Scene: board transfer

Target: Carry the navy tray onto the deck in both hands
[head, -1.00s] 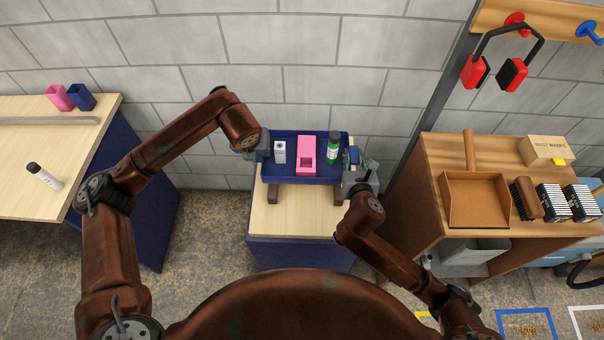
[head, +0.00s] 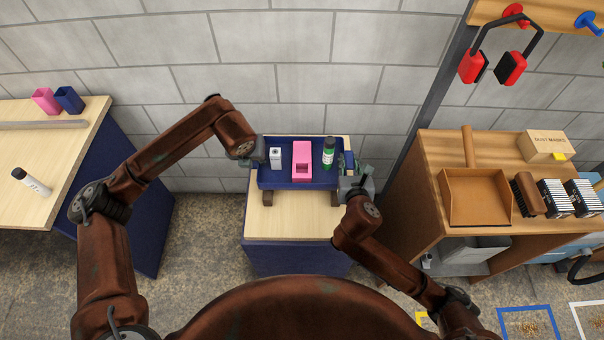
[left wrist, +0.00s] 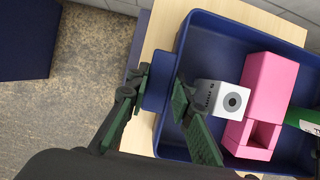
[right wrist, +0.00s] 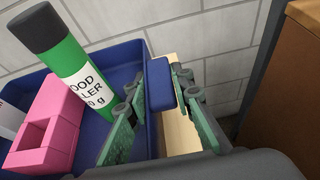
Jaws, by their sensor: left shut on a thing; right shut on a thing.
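The navy tray (head: 262,183) is level above a light wood top (head: 290,222) on a navy cabinet, over two dark blocks (head: 267,199). I cannot tell whether it touches the blocks. It carries a white box (head: 275,158), a pink holder (head: 302,161) and a green bottle with a dark cap (head: 328,153), all upright. My left gripper (left wrist: 163,92) is shut on the tray's left handle (left wrist: 156,90). My right gripper (right wrist: 160,90) is shut on its right handle (right wrist: 159,84). I cannot tell which surface is the deck.
A wooden bench (head: 60,165) at left holds pink and navy cups, a grey bar and a white bottle. A wooden cabinet (head: 432,160) at right holds a dustpan (head: 474,198), a brush and boxes. A block wall (head: 300,90) stands behind. Bare wood lies in front of the tray.

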